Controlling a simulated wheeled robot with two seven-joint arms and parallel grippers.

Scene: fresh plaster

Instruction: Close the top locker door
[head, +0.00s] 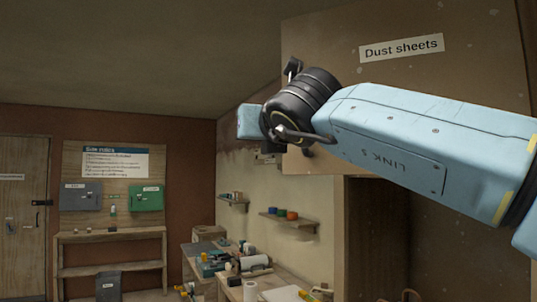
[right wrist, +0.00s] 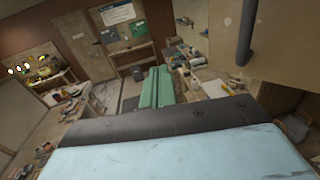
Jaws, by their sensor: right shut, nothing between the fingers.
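The top locker door (head: 470,80) is a brown panel labelled "Dust sheets" at the upper right of the head view. It stands open, its left edge reaching out past the locker body (head: 362,235) below. A dark bar handle (right wrist: 247,32) shows on the door in the right wrist view; in the head view my wrist mostly hides it. My right arm crosses in front of the door, its hand near the door's left edge. In the right wrist view my right gripper (right wrist: 155,72) is shut and empty, with the door to its right. I cannot tell if the hand touches the door. My left gripper is out of view.
A cluttered workbench (head: 205,278) stands along the wall left of the locker, with small shelves (head: 290,220) above it. At the back are a wooden door (head: 22,220), a board with grey and green boxes, and a wooden stand (head: 110,236).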

